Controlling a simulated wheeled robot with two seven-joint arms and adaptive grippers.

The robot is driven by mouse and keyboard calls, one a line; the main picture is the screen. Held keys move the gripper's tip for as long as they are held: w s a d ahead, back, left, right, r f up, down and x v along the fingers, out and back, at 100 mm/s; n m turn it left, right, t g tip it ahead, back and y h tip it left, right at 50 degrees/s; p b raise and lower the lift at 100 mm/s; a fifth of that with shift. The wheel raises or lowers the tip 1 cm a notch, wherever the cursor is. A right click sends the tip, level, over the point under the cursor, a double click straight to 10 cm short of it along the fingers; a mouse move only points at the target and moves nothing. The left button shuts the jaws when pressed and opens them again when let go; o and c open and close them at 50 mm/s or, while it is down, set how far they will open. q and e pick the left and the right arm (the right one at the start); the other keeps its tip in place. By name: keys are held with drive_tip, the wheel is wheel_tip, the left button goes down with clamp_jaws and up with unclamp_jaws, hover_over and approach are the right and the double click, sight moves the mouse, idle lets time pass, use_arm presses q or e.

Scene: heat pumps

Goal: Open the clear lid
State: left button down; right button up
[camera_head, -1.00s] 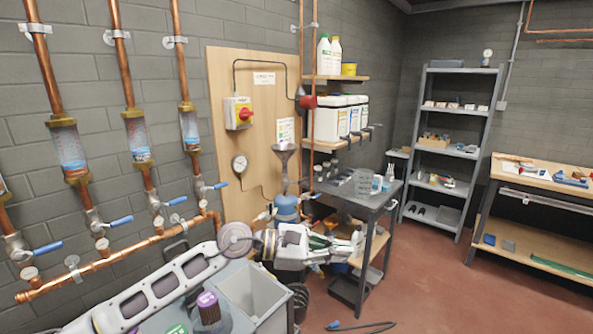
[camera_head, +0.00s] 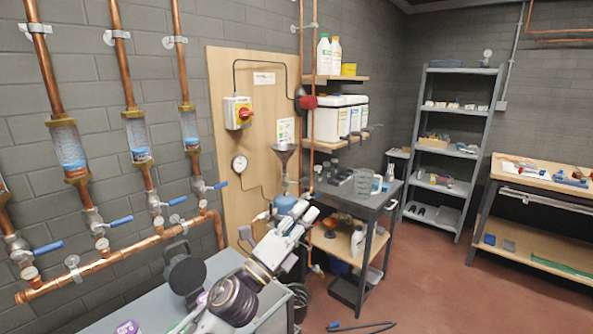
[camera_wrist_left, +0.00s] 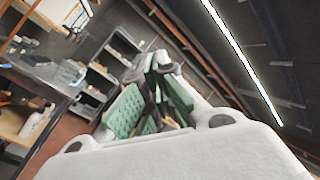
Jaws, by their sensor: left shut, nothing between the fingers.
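My left gripper (camera_head: 307,220) is at the lower middle of the head view, its arm rising from the bottom edge. Its fingers are together with nothing between them and point up and right toward the side table. In the left wrist view, the gripper (camera_wrist_left: 155,72) shows its green-padded fingers close together. A clear container (camera_head: 363,182) stands on the table, apart from the gripper. A white and yellow switch box (camera_head: 238,113) with a red knob is on the wooden board. I cannot tell for sure which part is the clear lid. My right gripper is not in view.
The grey side table (camera_head: 345,198) stands right of the gripper. A metal funnel (camera_head: 284,153) and blue vessel (camera_head: 285,203) are just behind it. A dark round item (camera_head: 186,272) is left of the arm. Copper pipes with blue-handled valves line the wall. The red floor at right is mostly clear.

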use_arm(q)
drive_tip(key=a+f+n+g+y, duration=0.2)
drive_tip(key=a+f+n+y, duration=1.4)
drive_tip(key=f+n, duration=0.55)
drive_tip(key=s+a+f+n+g, duration=0.4)
drive_tip(key=s+f+n+g, duration=0.15)
drive_tip(key=s+f, duration=0.5)
drive_tip(key=s+a+f+n+g, duration=0.4)
drive_tip(key=s+f+g, duration=0.3)
drive_tip(key=s, duration=0.7)
wheel_tip(320, 180, down, 33)
drive_tip(key=s+a, duration=0.1)
drive_tip(key=a, duration=0.1)
drive_tip(key=s+a+f, duration=0.4)
drive_tip(key=s+f, duration=0.6)
drive_tip(key=s+a+f+g, duration=0.1)
drive_tip(key=s+a+f, duration=0.3)
drive_tip(key=s+f, duration=0.6)
drive_tip(key=shift+s+f+m+y, duration=0.3)
drive_tip(key=shift+s+m+y, duration=0.1)
drive_tip(key=shift+s, duration=0.25)
drive_tip(key=shift+a, duration=0.1)
